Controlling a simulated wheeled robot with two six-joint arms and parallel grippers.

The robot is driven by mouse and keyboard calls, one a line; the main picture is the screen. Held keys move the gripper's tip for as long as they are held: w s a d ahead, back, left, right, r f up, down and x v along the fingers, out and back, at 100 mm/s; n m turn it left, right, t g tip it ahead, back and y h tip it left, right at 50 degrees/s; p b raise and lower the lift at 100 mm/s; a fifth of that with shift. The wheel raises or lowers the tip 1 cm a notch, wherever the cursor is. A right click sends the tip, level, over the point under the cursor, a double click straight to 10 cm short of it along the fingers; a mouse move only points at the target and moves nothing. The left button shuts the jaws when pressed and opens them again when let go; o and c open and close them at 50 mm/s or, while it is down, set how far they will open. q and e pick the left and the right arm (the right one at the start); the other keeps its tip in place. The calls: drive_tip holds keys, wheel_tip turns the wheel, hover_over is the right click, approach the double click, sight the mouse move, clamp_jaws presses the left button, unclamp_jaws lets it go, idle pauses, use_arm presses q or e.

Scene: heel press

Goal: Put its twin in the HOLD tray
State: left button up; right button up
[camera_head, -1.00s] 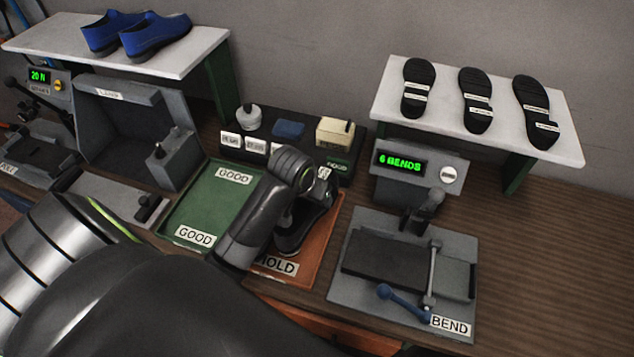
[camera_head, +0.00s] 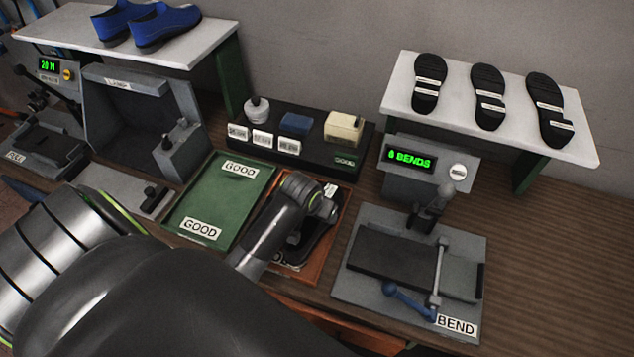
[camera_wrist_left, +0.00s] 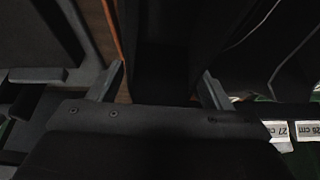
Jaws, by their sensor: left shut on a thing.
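My left gripper (camera_wrist_left: 162,88) is shut on a black shoe (camera_wrist_left: 160,45), which fills the space between the fingers in the left wrist view. In the head view my left arm reaches over the orange-red HOLD tray (camera_head: 342,205), and the black shoe (camera_head: 322,232) shows partly behind the wrist, within the tray's outline. Whether its sole touches the tray floor is hidden. The tray's label is mostly covered. My right gripper is not in view.
The green GOOD tray (camera_head: 213,203) is empty, left of the HOLD tray. The BEND fixture (camera_head: 350,285) stands to the right. A black rack (camera_head: 350,172) with small items is behind. Blue shoes (camera_head: 165,27) and several black soles (camera_head: 487,95) lie on raised shelves.

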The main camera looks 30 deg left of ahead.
use_arm(q)
drive_tip(key=shift+f, duration=0.1)
idle(0.5)
drive_tip(key=shift+f, duration=0.3)
drive_tip(key=o, duration=1.3)
drive_tip(key=v, duration=1.7)
drive_tip(key=shift+s+r, duration=0.1)
drive_tip(key=shift+r, duration=0.15)
